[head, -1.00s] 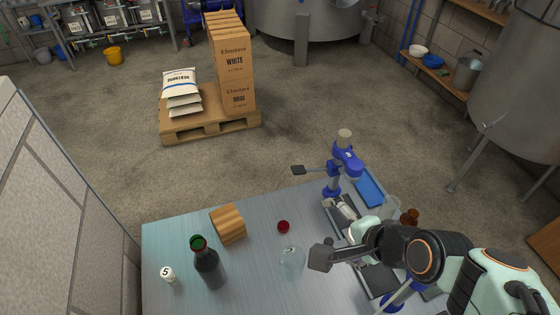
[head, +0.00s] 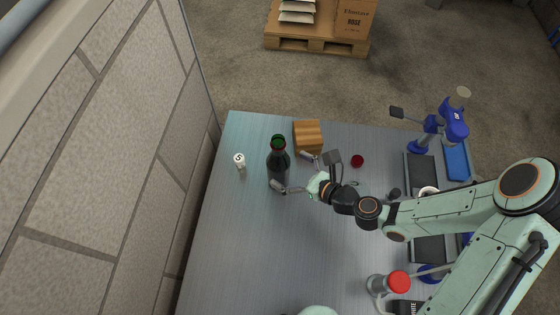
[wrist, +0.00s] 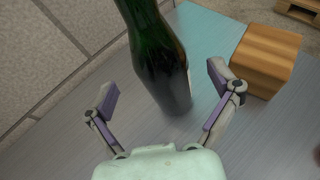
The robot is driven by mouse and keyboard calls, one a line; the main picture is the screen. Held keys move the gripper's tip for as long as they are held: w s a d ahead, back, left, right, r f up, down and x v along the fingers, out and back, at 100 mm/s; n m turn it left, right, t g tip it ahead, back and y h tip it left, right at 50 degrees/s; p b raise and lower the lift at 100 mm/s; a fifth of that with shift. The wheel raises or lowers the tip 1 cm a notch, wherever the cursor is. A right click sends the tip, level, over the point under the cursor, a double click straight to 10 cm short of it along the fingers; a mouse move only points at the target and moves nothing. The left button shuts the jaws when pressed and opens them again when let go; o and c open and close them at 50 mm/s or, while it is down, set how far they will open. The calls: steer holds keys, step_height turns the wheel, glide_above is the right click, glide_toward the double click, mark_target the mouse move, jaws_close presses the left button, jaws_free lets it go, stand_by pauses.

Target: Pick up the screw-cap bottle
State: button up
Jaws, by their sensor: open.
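A dark green bottle (head: 278,163) stands upright near the far left part of the table; its top looks green with a reddish ring, and I cannot make out a cap. In the wrist view the bottle (wrist: 163,60) is straight ahead, leaning in the picture, with its top cut off by the upper edge. My gripper (head: 292,171) is open beside the bottle, on its near right side, fingers pointing at it. In the wrist view my gripper (wrist: 163,86) has one finger to each side of the bottle's lower body, with visible gaps; the bottle appears beyond the fingertips.
A striped wooden block (head: 308,136) stands just right of the bottle, close to one finger. A small white piece marked 5 (head: 239,160) stands left. A dark red disc (head: 357,161) lies right. A blue stand (head: 440,130) is farther right. A wall (head: 120,150) borders the left.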

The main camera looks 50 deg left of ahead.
mark_target(287, 167)
steer(key=shift+x, duration=1.9)
steer(key=c, duration=1.3)
